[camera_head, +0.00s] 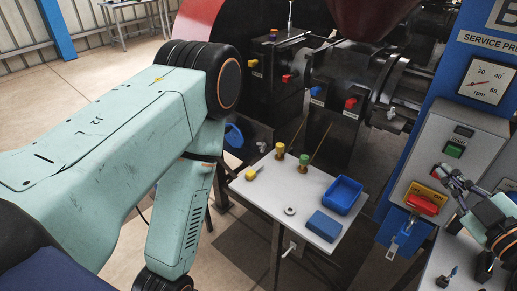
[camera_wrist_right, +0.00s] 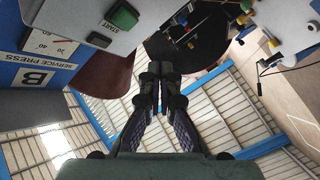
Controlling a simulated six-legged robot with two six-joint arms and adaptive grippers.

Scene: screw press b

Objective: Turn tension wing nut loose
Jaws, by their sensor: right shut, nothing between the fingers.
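I cannot pick out the tension wing nut for certain in either view. My right gripper (camera_head: 447,177) is in front of the grey control panel (camera_head: 476,130) at the right of the head view, close to a red button partly hidden behind it. In the right wrist view its two dark fingers (camera_wrist_right: 157,84) are together with nothing between them. My left arm crosses the left of the head view, and its gripper is out of the frame. The dark press (camera_head: 330,85) stands at the back middle, with red, blue and yellow fittings.
A grey table (camera_head: 262,204) holds a blue tray (camera_head: 342,195), a blue block (camera_head: 323,226), a metal ring (camera_head: 290,211) and small yellow and green-topped pieces. The panel carries a green button (camera_head: 454,149) and a red switch (camera_head: 424,203). A blue column with a gauge (camera_head: 488,81) stands beside it.

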